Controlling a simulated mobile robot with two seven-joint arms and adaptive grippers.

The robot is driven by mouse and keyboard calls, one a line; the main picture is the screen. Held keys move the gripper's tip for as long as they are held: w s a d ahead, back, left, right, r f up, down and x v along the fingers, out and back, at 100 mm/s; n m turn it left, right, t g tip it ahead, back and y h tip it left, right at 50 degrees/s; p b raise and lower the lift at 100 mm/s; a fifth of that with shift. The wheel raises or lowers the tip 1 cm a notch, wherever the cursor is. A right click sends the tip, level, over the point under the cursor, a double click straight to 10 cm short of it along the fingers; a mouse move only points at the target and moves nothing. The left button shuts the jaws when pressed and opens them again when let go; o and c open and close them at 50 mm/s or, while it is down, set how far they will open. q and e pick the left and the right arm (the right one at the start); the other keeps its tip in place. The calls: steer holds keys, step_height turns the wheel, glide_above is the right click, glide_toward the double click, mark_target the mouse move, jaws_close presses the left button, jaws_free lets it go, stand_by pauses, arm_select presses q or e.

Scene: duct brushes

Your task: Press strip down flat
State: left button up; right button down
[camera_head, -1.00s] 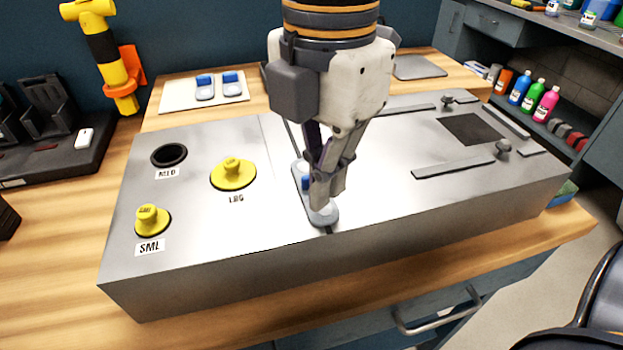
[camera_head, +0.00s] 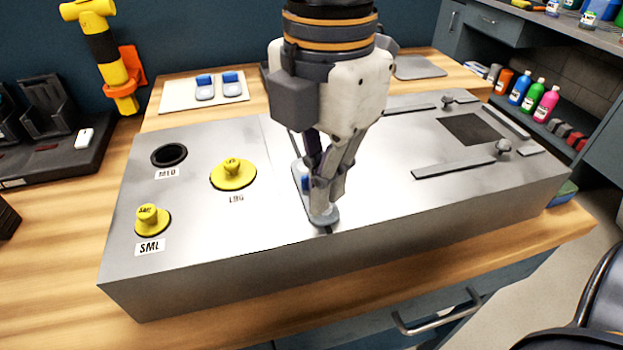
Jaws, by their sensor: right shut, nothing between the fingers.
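A narrow grey strip with a rounded near end (camera_head: 325,222) lies on the metal duct box (camera_head: 220,229), along the seam in its top. A blue part (camera_head: 305,182) shows on it, partly hidden behind my fingers. My right gripper (camera_head: 323,209) points down, shut and empty, with its fingertips at the strip's near end. They appear to touch it, but the exact contact is hard to tell. Much of the strip's middle is hidden by the gripper. My left gripper is not in view.
Yellow plugs sit at the LRG (camera_head: 232,174) and SML (camera_head: 150,219) ports; the MED port (camera_head: 169,155) is an open hole. Flat grey bars (camera_head: 453,169) and a dark square opening (camera_head: 472,129) lie on the box's right. Behind is a white board (camera_head: 180,97) with two blue-topped pieces.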

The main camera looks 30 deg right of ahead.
steer(key=shift+f, duration=0.7)
stand_by(0.3)
steer(key=shift+r, duration=2.55)
